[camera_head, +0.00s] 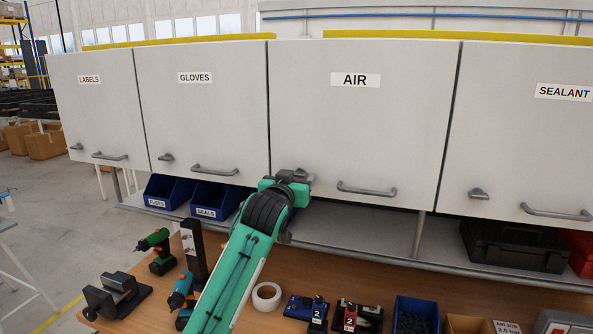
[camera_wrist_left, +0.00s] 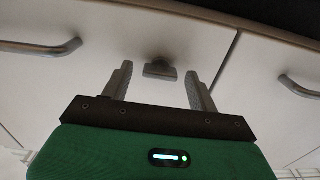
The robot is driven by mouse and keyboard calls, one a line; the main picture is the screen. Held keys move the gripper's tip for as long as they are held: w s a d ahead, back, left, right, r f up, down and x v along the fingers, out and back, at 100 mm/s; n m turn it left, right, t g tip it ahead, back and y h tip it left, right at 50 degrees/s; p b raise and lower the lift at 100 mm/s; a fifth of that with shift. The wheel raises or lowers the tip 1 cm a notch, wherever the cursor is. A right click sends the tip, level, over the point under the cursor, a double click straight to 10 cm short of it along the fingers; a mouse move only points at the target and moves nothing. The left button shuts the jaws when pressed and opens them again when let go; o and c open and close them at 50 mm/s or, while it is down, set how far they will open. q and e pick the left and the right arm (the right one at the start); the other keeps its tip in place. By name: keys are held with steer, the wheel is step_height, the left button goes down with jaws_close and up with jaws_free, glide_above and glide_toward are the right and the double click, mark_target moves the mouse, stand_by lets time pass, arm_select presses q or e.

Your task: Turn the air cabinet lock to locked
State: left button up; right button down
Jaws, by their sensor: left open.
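The AIR cabinet door (camera_head: 355,130) is pale grey and closed, with its label at the top and a bar handle (camera_head: 367,189) low down. My left gripper (camera_head: 297,178) is at the door's lower left corner, over the lock, and mostly hides it in the head view. In the left wrist view the lock is a small grey knob (camera_wrist_left: 160,71) with its wide bar lying across the picture. The left gripper's fingers (camera_wrist_left: 160,80) are open, one on each side of the knob, with a gap to both. My right gripper is not in view.
Closed LABELS (camera_head: 90,110), GLOVES (camera_head: 200,110) and SEALANT (camera_head: 530,140) doors flank it, with similar knobs and handles. Blue bins (camera_head: 213,200) and a black case (camera_head: 515,246) stand underneath. Drills, tape and other items lie on the wooden bench (camera_head: 150,310).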

arm_select(q)
steer(key=shift+w+d, duration=0.15)
steer(key=shift+w, duration=0.25)
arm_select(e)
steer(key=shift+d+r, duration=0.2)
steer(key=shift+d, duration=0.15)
arm_select(q)
steer(key=c, duration=1)
